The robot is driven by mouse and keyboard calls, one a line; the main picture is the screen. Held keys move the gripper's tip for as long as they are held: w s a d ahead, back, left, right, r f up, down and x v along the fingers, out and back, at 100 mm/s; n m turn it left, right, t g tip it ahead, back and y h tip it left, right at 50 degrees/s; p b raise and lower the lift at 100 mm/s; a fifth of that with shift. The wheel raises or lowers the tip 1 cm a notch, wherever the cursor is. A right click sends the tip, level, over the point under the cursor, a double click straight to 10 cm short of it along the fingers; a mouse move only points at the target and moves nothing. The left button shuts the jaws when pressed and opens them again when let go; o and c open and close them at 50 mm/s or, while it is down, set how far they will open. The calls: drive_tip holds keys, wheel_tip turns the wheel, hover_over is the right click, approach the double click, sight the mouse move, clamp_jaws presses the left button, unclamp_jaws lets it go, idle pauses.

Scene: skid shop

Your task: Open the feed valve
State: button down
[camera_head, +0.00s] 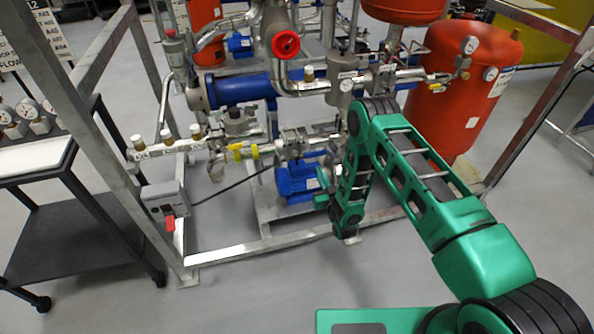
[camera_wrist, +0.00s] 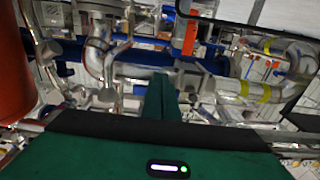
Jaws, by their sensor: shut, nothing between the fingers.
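A skid of steel pipes carries several valves, and I cannot read which one is labelled as the feed valve. A valve with a yellow handle (camera_head: 242,151) sits on the low pipe left of the blue pump (camera_head: 298,181). A red handwheel (camera_head: 286,44) stands higher up. In the wrist view, a pipe with yellow bands (camera_wrist: 250,91) lies to the right of my gripper (camera_wrist: 162,88). My gripper is shut and empty, its green fingers pointing at the pipes. I see no clear contact. In the head view my forearm hides most of the gripper.
The steel frame's lower rail (camera_head: 290,240) crosses in front of the skid. A grey control box (camera_head: 166,200) hangs at the frame's left corner. A black cart (camera_head: 75,235) stands at the left, a red tank (camera_head: 460,95) at the right. The front floor is clear.

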drive_tip(key=shift+v, duration=2.75)
